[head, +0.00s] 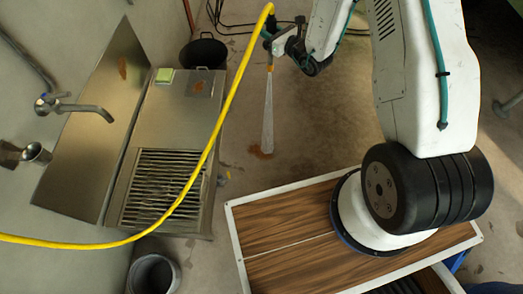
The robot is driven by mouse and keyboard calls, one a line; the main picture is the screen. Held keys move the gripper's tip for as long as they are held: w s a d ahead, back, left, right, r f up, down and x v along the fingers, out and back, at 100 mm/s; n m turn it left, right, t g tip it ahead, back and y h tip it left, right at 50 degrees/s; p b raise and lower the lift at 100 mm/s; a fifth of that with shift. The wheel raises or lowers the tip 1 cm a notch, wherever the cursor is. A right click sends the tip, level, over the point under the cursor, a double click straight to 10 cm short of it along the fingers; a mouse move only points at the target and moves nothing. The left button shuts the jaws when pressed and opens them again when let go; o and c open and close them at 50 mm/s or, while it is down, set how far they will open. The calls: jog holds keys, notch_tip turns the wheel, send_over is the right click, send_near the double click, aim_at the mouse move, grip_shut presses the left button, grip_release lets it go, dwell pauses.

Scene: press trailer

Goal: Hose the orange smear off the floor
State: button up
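The orange smear (257,153) is a small patch on the concrete floor, right of the steel sink unit and beyond the wooden tabletop. The yellow hose (229,98) arches from the left edge up to my gripper (272,42). My gripper appears shut around the hose nozzle, which points down with an orange tip (271,67). A whitish water jet (268,110) runs from the tip to the floor, and its lower end meets the smear. The jet covers part of the smear. The finger contact is small and partly hidden.
The steel sink unit (138,130) with a grate (165,185) stands left; other orange marks show on its back panel (122,67) and top (198,86). A green sponge (165,75) lies there. A black tub (203,53) and a grey bucket (154,274) stand nearby. The wood tabletop (285,215) is in front.

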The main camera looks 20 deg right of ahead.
jog(key=shift+w+a, duration=0.25)
jog(key=shift+a, duration=0.55)
jog(key=shift+w+a, duration=0.25)
jog(key=shift+a, duration=0.5)
jog(key=shift+w+a, duration=0.25)
jog(key=shift+a, duration=0.55)
jog(key=w+a, duration=0.2)
jog(key=a, duration=0.4)
jog(key=shift+a, duration=0.2)
dwell(0.5)
jog(key=shift+d, duration=0.1)
dwell(1.4)
jog(key=shift+s+d, duration=1.25)
jog(key=shift+d, duration=0.65)
jog(key=shift+s+d, duration=1.2)
jog(key=shift+d, duration=0.75)
jog(key=shift+s+d, duration=1.25)
jog(key=shift+d, duration=0.65)
